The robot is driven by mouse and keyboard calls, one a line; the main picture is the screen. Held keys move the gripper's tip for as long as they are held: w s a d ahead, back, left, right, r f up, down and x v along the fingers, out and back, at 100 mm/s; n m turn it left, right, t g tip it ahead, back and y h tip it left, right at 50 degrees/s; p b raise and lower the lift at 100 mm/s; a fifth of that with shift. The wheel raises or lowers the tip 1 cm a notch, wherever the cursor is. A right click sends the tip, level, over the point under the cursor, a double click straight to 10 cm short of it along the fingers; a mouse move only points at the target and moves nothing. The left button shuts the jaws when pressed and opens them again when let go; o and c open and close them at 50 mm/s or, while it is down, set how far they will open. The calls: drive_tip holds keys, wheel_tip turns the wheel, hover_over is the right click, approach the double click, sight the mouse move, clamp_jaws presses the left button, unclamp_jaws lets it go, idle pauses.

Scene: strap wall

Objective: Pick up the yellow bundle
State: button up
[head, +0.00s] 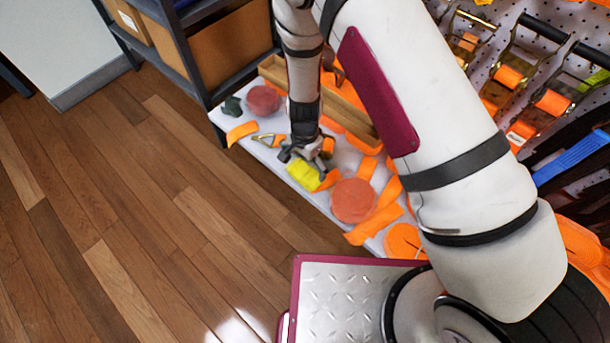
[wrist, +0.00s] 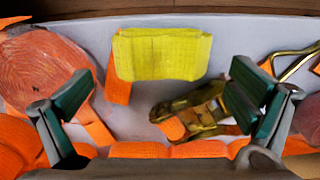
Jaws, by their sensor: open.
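The yellow bundle (head: 304,175) lies on the white bench near its front edge. It also shows in the wrist view (wrist: 162,54) as a folded yellow block, upper middle, with an orange strap end under its left side. My gripper (head: 305,157) is just above and behind the bundle in the head view. In the wrist view my gripper (wrist: 158,112) is open, its fingers wide apart at left and right, and nothing is held. The bundle lies beyond the gap between the fingertips, closer to the top of the picture. A brass ratchet buckle (wrist: 195,110) lies below and right of it.
The white bench (head: 228,116) carries an orange-red strap roll (head: 353,200), another roll (head: 263,100), loose orange straps and a wooden tray (head: 272,70). A metal hook (wrist: 292,62) lies right in the wrist view. Buckles hang on the pegboard (head: 486,50). The wooden floor in front is clear.

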sight(304, 171)
drive_tip(key=shift+a+f+b, duration=0.1)
drive_tip(key=shift+f+b, duration=1.4)
drive_tip(key=shift+f, duration=1.4)
drive_tip(key=shift+r, duration=0.1)
drive_tip(key=c, duration=1)
